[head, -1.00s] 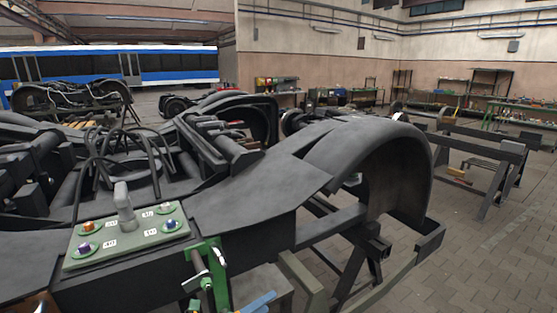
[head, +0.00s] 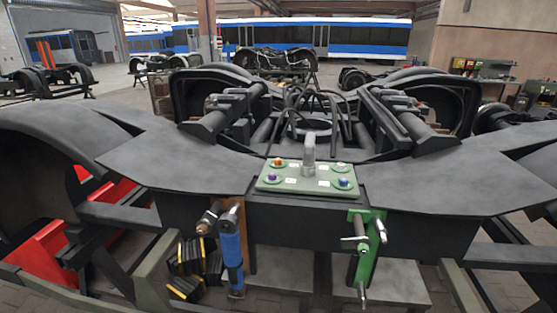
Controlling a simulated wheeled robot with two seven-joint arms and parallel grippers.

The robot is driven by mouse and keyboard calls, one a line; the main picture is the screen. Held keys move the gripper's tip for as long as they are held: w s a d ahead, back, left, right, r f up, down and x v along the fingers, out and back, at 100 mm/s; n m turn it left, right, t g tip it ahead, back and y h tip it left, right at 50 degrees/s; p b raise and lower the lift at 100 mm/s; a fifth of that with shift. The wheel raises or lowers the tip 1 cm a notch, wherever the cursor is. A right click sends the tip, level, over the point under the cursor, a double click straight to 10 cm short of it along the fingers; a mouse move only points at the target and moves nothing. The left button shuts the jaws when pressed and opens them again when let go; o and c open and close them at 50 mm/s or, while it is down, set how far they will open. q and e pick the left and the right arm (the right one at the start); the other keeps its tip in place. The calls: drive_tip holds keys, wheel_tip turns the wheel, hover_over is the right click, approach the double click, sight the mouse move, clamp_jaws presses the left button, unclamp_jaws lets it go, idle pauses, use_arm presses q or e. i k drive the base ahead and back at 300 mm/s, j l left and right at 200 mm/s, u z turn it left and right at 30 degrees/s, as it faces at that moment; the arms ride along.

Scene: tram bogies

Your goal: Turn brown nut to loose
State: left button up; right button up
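A green plate (head: 307,184) lies on top of the dark bogie frame (head: 180,158), near the middle of the head view. It carries a nut near each corner, each beside a small white label. The back left nut (head: 277,162) looks orange-brown. A grey upright post (head: 308,152) stands at the plate's back middle. Neither of my grippers is in view.
A blue-handled tool (head: 231,252) hangs at the frame's front, left of the plate, beside a copper-tipped tool (head: 208,218). A green clamp (head: 366,248) with grey levers is at the right. Black cables (head: 318,105) arch behind the plate. A blue and white tram (head: 310,36) stands far back.

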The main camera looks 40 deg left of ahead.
sight(204, 226)
drive_tip(key=u, duration=1.7)
